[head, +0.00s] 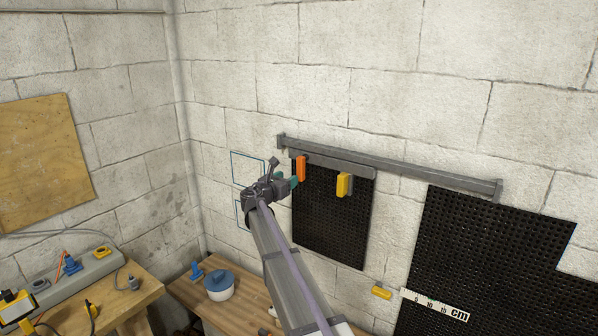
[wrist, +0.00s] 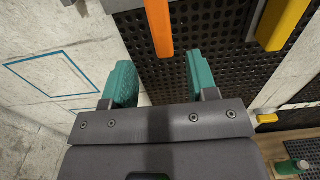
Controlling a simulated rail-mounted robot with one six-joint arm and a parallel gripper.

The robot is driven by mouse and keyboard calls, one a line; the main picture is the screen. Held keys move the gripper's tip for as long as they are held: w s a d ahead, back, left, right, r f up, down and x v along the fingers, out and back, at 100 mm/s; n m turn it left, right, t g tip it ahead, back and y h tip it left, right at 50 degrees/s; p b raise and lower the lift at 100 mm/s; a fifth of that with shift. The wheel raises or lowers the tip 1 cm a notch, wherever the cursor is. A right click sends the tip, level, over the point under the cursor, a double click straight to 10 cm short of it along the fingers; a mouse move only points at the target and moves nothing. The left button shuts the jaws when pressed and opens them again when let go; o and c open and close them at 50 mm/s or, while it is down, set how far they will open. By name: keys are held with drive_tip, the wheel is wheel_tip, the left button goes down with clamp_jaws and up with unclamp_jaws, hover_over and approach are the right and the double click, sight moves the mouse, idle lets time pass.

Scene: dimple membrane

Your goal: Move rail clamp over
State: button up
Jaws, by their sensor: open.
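An orange clamp (head: 301,168) and a yellow clamp (head: 343,184) sit along a grey bar at the top of a black dimple membrane panel (head: 325,220), below the grey rail (head: 400,168) on the wall. My gripper (head: 289,181) is just left of the orange clamp in the head view. In the wrist view, my gripper (wrist: 160,75) has its teal fingers wide apart, with nothing between them. The orange clamp (wrist: 158,28) hangs ahead of the gap between the fingertips; the yellow clamp (wrist: 283,22) is farther right. Whether a finger touches the orange clamp cannot be told.
A second, larger black membrane panel (head: 480,265) is on the wall at right, with a cm scale (head: 435,304) at its left edge. A small yellow block (head: 381,292) is left of the scale. Blue outlines (wrist: 50,72) mark bare wall at left. Workbenches (head: 190,292) stand below.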

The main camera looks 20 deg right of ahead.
sight(299, 171)
drive_tip(key=x, duration=0.9)
drive_tip(key=shift+s+d+r, duration=0.1)
drive_tip(key=shift+c, duration=0.5)
clamp_jaws()
